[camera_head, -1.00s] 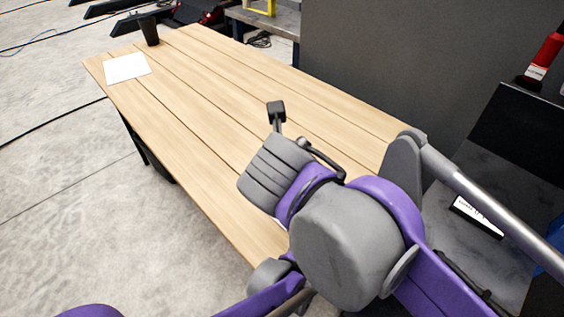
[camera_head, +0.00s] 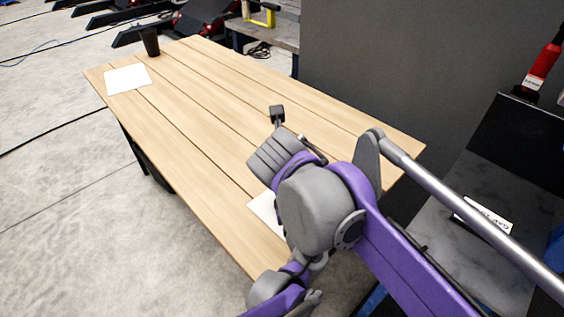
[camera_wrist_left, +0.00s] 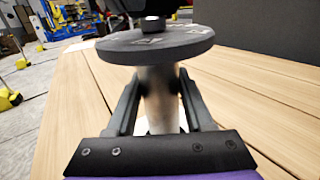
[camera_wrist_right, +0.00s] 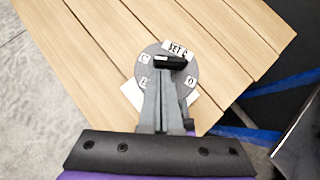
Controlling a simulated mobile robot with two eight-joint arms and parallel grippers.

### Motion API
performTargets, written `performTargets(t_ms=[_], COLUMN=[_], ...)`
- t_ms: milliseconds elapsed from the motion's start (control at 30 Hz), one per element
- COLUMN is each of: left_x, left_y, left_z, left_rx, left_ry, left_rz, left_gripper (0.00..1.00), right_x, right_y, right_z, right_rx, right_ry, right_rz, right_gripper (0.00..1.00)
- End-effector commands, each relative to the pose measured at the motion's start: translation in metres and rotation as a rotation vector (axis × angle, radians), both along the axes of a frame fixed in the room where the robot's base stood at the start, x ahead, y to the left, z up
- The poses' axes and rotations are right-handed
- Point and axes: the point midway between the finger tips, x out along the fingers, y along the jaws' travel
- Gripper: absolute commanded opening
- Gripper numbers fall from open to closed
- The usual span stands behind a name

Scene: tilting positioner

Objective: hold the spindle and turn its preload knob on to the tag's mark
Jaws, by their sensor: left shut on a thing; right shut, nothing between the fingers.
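In the left wrist view, the spindle's pale upright post (camera_wrist_left: 158,105) stands between the fingers of my left gripper (camera_wrist_left: 158,82), which is shut on it. A grey dial disc (camera_wrist_left: 155,45) with pale marks sits on top, with a black piece above it. In the right wrist view, the disc (camera_wrist_right: 152,67) carries several lettered labels and a black bar-shaped preload knob (camera_wrist_right: 170,62). A white tag (camera_wrist_right: 181,49), seeming to read "SET C", lies at its upper edge. My right gripper (camera_wrist_right: 165,82) is shut and empty, its tips at the knob. In the head view, my arm hides the spindle.
The plank table (camera_head: 215,110) is mostly clear. A white sheet (camera_head: 128,79) and a black cup (camera_head: 150,42) stand at its far left end. Another white sheet (camera_head: 266,212) lies near the spindle. A dark bench (camera_head: 450,250) with a lettered card (camera_head: 484,214) is at right.

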Motion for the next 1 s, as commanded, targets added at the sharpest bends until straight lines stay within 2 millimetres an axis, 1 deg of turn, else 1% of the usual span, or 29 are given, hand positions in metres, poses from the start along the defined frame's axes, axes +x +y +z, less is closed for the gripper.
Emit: performTargets(t_ms=[167,767,867,967,1000], left_x=[0.0,-0.002,-0.002,-0.001,-0.001], left_y=[0.0,-0.002,-0.002,-0.002,-0.002], left_z=[0.0,-0.001,-0.001,-0.001,-0.001], left_rx=[0.0,-0.002,-0.004,-0.004,-0.005], left_ry=[0.0,0.002,0.002,0.002,0.002], left_rz=[0.0,-0.005,-0.006,-0.005,-0.005], left_gripper=[0.0,0.0,0.0,0.0,0.0], right_x=[0.013,0.014,0.01,-0.002,-0.009], right_y=[0.009,0.011,0.013,0.019,0.021], right_z=[0.0,-0.001,0.0,0.0,0.0], right_rx=[0.0,0.001,0.001,0.001,0.001], right_ry=[0.0,-0.002,-0.001,-0.001,-0.001], right_rz=[0.001,0.001,0.003,0.006,0.006], right_gripper=[0.0,0.0,0.0,0.0,0.0])
